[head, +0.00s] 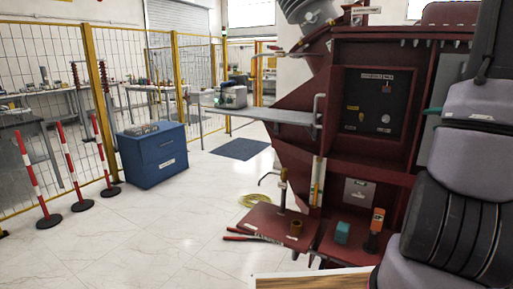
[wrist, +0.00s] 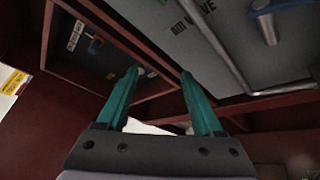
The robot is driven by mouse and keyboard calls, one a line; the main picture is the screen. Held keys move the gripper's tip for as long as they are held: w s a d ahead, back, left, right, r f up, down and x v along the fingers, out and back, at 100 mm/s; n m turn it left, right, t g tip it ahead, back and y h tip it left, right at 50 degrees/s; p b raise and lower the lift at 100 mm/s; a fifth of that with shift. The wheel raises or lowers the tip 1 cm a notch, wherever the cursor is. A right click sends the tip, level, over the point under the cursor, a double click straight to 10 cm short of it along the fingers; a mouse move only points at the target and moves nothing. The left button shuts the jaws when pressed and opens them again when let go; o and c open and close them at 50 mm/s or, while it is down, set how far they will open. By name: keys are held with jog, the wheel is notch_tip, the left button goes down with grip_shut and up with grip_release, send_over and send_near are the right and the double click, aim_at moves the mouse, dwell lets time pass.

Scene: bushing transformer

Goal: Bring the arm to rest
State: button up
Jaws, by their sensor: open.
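My gripper (wrist: 160,85) shows in the wrist view with its two teal fingers apart and nothing between them. It points at the dark red frame of the transformer (wrist: 60,110), with a grey panel lettered "AIR VALVE" (wrist: 205,30) at the upper right. My arm (head: 465,200) fills the right edge of the head view, grey and black.
A low red ledge (head: 265,222) carries a brown cylinder (head: 296,229), a teal block (head: 342,232) and an orange-topped item (head: 377,220). A blue cabinet (head: 152,155) and red-white posts (head: 72,165) stand left. A grey shelf (head: 265,114) juts out. White floor (head: 170,225) is clear.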

jog(key=s+a+r+n+g+y, duration=0.25)
jog(key=a+r+n+y, duration=0.2)
jog(key=a+n, duration=0.75)
jog(key=s+a+r+n+g+y, duration=0.1)
jog(key=a+r+n+g+y, duration=0.4)
jog(key=a, duration=1.1)
jog(key=s+a+n+h, duration=0.3)
jog(key=s+n, duration=0.4)
jog(key=n, duration=0.6)
jog(key=s+a+n+h, duration=0.3)
jog(key=s+n, duration=0.4)
jog(key=n, duration=0.6)
jog(key=shift+s+a+r+n+g, duration=0.3)
jog(key=shift+s+r+g, duration=0.05)
jog(key=shift+s, duration=0.05)
jog(key=shift+d, duration=0.1)
